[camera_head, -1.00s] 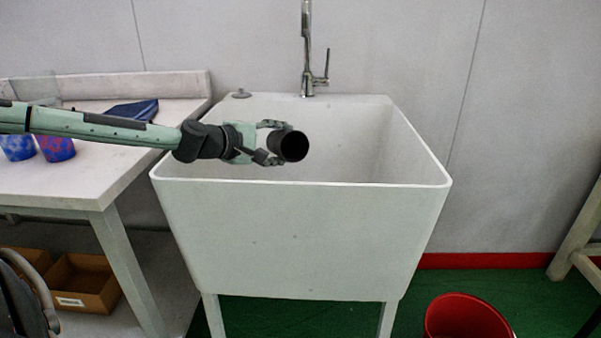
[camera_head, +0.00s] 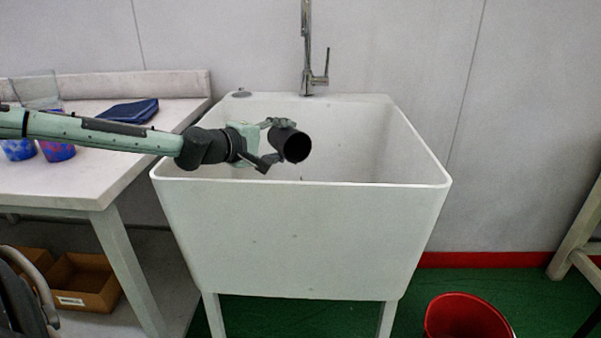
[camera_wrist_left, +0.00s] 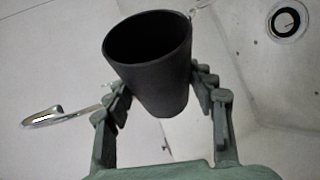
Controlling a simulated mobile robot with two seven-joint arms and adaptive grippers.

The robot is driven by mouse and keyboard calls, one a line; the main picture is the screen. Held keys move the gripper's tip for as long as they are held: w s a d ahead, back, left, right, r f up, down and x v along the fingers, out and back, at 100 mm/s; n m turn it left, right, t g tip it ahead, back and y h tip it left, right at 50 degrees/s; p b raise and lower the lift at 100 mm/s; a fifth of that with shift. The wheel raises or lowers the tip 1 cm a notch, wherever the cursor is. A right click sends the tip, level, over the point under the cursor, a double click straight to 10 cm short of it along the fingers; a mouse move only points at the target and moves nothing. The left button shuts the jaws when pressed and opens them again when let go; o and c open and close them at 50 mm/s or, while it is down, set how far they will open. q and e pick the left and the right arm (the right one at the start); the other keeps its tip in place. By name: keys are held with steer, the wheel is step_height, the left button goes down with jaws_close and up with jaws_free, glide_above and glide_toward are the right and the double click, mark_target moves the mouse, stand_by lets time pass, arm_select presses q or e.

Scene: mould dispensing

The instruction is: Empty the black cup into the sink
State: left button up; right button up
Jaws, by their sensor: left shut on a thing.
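The black cup (camera_head: 291,145) is over the basin of the white sink (camera_head: 300,240). My left gripper (camera_head: 279,142) reaches in from the left and is shut on the cup. The cup is tilted well over, its dark mouth facing the head camera and a little downward. In the left wrist view the black cup (camera_wrist_left: 150,65) sits between the two fingers of my left gripper (camera_wrist_left: 158,92). A tiny dark speck (camera_head: 301,179) shows just below the cup in the head view. The inside of the cup is too dark to read. My right gripper is not in view.
A chrome tap (camera_head: 308,60) stands at the sink's back. The drain (camera_wrist_left: 286,20) shows in the left wrist view. A white table (camera_head: 110,180) at the left holds blue-and-red cups (camera_head: 56,150) and a folded blue cloth (camera_head: 130,111). A red bucket (camera_head: 465,318) stands on the floor at right.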

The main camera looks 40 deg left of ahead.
arm_select(q)
steer(key=shift+r, duration=0.15)
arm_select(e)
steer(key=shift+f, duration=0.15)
arm_select(q)
steer(key=shift+s+d+r+m, duration=0.1)
steer(key=shift+r+m, duration=0.1)
steer(key=shift+m, duration=0.1)
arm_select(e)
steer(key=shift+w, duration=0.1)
